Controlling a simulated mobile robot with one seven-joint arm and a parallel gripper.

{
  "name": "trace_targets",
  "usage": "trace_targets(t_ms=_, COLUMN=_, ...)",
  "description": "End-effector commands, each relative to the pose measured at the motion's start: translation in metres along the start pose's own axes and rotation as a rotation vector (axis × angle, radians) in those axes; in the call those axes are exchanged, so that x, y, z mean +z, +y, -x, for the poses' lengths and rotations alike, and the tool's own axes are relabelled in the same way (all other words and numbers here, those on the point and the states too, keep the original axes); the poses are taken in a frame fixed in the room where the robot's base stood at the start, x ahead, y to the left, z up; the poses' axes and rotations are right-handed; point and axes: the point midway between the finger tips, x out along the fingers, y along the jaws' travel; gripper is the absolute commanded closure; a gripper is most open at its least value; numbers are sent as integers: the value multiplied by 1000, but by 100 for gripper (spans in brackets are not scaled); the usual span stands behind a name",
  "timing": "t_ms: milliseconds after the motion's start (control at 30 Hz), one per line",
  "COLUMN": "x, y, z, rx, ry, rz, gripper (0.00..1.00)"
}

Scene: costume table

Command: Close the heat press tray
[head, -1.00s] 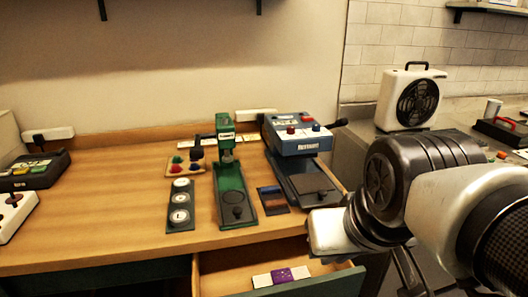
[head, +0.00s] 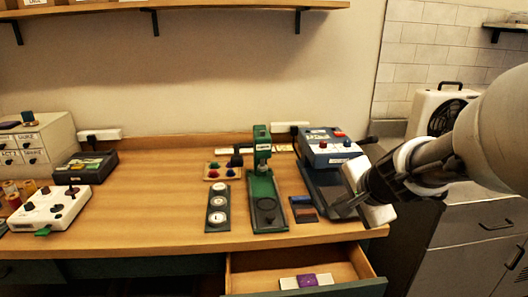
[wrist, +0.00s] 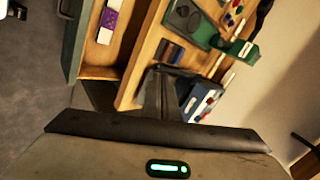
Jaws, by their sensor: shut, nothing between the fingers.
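In the wrist view the dark fingers (wrist: 166,92) lie beside the heat press (wrist: 203,101), and the tray is mostly hidden.
A green press (head: 264,190) and a panel with white dials (head: 218,208) stand left of the heat press. Below, a drawer (head: 352,287) is open, with a purple and white item (head: 307,281) inside. The table's left middle is clear.

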Motion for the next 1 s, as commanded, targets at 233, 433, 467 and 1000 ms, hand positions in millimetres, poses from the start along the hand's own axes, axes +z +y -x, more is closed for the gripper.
trace_targets(t_ms=233, x=-77, y=40, z=-28, rx=27, ry=151, rz=-399, gripper=100)
trace_targets(t_ms=433, x=-82, y=45, z=-53, rx=28, ry=157, rz=-413, gripper=100)
trace_targets(t_ms=467, x=-82, y=46, z=-59, rx=29, ry=156, rz=-413, gripper=100)
trace_targets(t_ms=1000, x=-103, y=30, z=-147, rx=27, ry=153, rz=-408, gripper=100)
